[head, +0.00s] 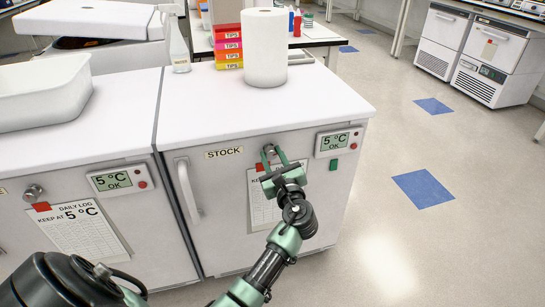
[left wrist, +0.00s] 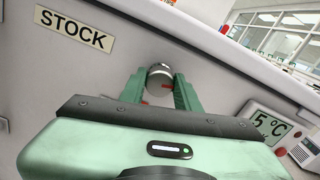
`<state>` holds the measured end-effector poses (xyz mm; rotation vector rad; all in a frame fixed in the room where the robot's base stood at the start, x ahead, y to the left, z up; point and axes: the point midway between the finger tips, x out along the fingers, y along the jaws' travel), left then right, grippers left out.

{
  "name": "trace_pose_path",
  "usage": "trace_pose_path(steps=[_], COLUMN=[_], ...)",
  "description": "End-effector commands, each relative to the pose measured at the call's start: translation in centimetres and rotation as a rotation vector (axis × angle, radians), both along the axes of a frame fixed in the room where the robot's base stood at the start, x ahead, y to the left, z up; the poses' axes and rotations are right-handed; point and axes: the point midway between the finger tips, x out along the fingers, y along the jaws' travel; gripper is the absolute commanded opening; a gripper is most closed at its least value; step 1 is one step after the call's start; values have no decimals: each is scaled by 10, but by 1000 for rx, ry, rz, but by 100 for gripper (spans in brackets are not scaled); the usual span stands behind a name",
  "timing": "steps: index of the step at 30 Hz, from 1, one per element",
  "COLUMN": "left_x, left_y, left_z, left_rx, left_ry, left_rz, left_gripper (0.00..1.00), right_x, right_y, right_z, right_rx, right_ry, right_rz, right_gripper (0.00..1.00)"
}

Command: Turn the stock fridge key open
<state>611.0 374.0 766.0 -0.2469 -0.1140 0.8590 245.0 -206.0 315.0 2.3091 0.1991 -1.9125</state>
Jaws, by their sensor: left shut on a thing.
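The stock fridge (head: 215,220) is a white unit with a STOCK label (head: 224,153), which also shows in the left wrist view (left wrist: 73,31). Its round metal key lock (head: 269,150) sits on the front between the label and the display. My left gripper (head: 271,158) is at the lock, with its green fingers on either side. In the left wrist view the fingers close around the silver lock piece (left wrist: 159,76), with a small red mark below it. How far the key is turned is hard to tell. My right gripper is not in view.
The fridge display (head: 334,143) reads 5 °C OK. A door handle (head: 187,188) is at the left of the door, and a log sheet (head: 262,205) hangs behind my gripper. A paper roll (head: 264,50) and tip boxes (head: 228,47) stand on top. Floor at right is clear.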

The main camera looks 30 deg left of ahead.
Motion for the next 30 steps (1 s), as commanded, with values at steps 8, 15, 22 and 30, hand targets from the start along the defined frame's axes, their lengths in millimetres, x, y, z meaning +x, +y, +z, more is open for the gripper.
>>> trace_pose_path(steps=[8, 15, 22, 30], left_x=[0, -1, 0, -1], left_y=[0, 0, 0, 0], left_z=[-3, -4, -4, -5], left_rx=[-173, -322, -464, -629], left_ry=[-201, -374, -541, -731], left_rz=[1, 0, -1, 1], left_gripper=[0, 0, 0, 0], right_x=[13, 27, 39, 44], right_y=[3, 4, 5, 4], right_z=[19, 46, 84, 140], right_rx=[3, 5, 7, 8], right_ry=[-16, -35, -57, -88], right_rz=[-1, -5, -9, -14], right_gripper=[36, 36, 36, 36])
